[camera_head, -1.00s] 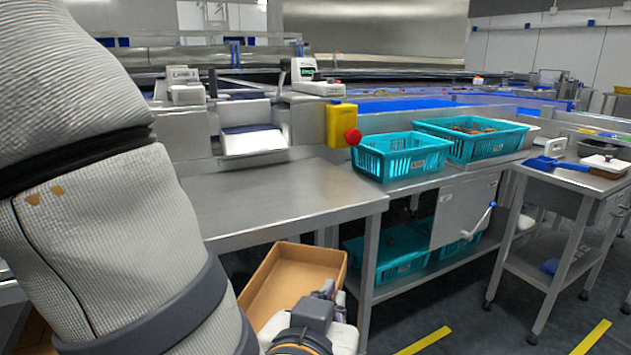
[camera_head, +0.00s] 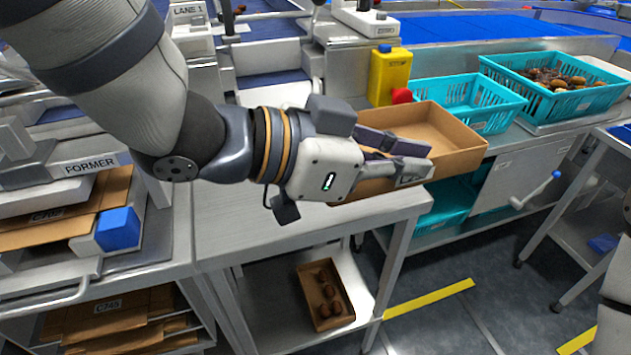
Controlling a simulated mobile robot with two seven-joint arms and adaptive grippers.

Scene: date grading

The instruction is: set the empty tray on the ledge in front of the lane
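The empty brown cardboard tray (camera_head: 462,152) is in the air above the right part of the steel table, tilted in the view. My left gripper (camera_head: 412,160) is shut on its near left wall, and the fingers hide part of that wall. The inside that shows is bare. The lane (camera_head: 262,60), with a LANE 1 sign (camera_head: 188,11), is at the upper left, beyond my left arm. A pale ledge (camera_head: 275,93) is at its near end, partly hidden by my arm and gripper. The tray is to the right of it. My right gripper is out of view.
The steel table top (camera_head: 235,225) is clear where it shows. A yellow box with a red button (camera_head: 390,75) stands close behind the tray. Teal crates (camera_head: 505,122) are at the right. A small tray of dates (camera_head: 305,290) is on the lower shelf. A former (camera_head: 90,165) is at left.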

